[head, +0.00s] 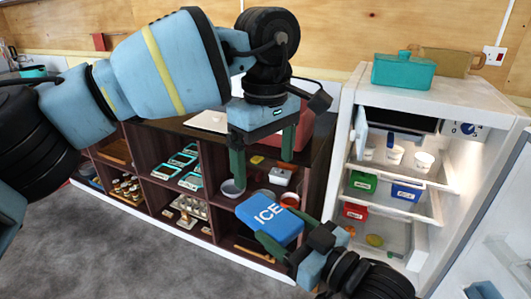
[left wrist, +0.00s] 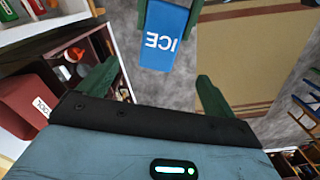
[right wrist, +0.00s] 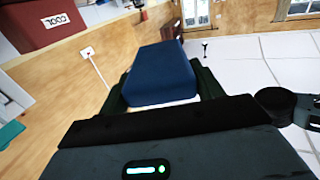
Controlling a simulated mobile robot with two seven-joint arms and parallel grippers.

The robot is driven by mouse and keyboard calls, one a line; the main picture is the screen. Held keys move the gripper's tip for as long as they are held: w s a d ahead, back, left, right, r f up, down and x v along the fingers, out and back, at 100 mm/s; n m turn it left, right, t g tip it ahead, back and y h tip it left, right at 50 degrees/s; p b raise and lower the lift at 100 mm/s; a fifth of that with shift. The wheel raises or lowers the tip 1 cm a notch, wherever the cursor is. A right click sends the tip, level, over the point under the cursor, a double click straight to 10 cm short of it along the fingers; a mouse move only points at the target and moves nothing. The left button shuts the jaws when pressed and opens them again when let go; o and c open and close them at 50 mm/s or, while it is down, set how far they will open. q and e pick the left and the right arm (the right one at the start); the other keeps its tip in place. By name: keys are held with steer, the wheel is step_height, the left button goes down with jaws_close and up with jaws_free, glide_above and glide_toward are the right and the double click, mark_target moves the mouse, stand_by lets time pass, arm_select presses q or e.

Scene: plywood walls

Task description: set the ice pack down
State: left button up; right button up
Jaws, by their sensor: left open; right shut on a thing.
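The blue ice pack (head: 268,217), lettered ICE, is held in the air in front of the dark shelf unit. My right gripper (head: 287,234) is shut on it, with a green finger on either side. The pack also shows in the left wrist view (left wrist: 162,42) and the right wrist view (right wrist: 160,75). My left gripper (head: 263,166) is above the pack in the head view, fingers apart and empty. In the left wrist view, the pack lies beyond the open fingers and apart from them.
The dark shelf unit (head: 152,160) holds bowls, bottles and small boxes. The white fridge (head: 343,150) stands open at right, with cups and coloured boxes inside. A teal pot (head: 403,72) is on its top. A dark red COOL box (left wrist: 28,100) shows in the left wrist view.

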mark_target(265, 211)
arm_select(q)
step_height(265, 211, down, 11)
steer(key=shift+f, duration=0.1)
stand_by(0.4)
steer(key=shift+c, duration=0.3)
steer(key=c, duration=1)
steer(key=shift+c, duration=0.7)
arm_select(e)
steer(key=o, duration=1.2)
steer(key=shift+d, duration=0.1)
